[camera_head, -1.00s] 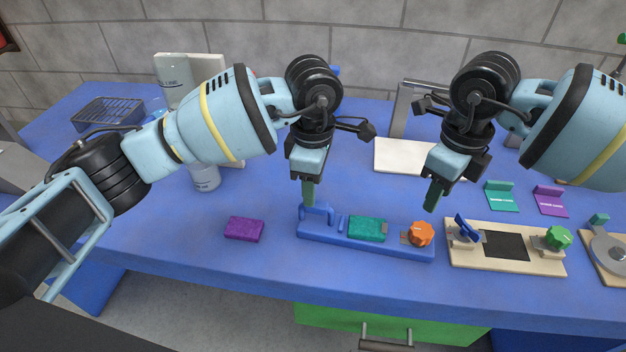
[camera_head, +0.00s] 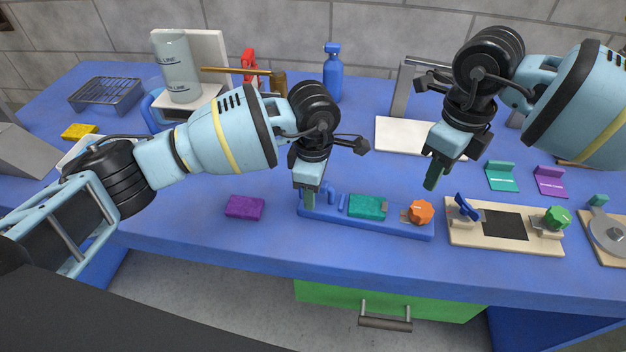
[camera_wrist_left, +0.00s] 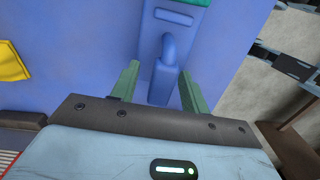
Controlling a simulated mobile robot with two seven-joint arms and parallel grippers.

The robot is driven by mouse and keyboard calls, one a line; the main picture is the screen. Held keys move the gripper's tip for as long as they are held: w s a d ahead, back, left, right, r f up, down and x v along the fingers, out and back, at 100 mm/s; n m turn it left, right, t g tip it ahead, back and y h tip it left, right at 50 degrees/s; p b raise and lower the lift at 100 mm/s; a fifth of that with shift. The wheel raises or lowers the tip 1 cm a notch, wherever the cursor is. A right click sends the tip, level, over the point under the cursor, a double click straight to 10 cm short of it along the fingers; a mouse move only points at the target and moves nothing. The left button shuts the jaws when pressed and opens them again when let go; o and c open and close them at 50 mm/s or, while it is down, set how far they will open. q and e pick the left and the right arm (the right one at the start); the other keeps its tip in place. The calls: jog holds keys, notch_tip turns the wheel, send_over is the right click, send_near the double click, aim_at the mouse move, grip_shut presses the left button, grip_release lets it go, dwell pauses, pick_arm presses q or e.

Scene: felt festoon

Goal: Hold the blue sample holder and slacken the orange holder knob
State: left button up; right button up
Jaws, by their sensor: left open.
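The blue sample holder (camera_head: 385,228) lies along the front of the blue bench, with a teal block (camera_head: 367,206) in its middle. The orange holder knob (camera_head: 421,212) is at its right end. A blue handle (camera_wrist_left: 167,75) rises at its left end. My left gripper (camera_head: 309,200) points down at that end. In the left wrist view its green fingers (camera_wrist_left: 160,88) are open, one on each side of the handle, with gaps showing. My right gripper (camera_head: 434,178) hangs above and behind the orange knob, apart from it; its finger gap cannot be made out.
A purple block (camera_head: 245,207) lies left of the holder. A cream holder (camera_head: 470,240) with a green knob (camera_head: 557,217) stands close to its right. A white plate (camera_head: 405,135) and a blue spray bottle (camera_head: 333,75) are behind. The bench's front edge is close to the holder.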

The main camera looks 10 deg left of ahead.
pick_arm(q)
grip_shut()
dwell(1.1)
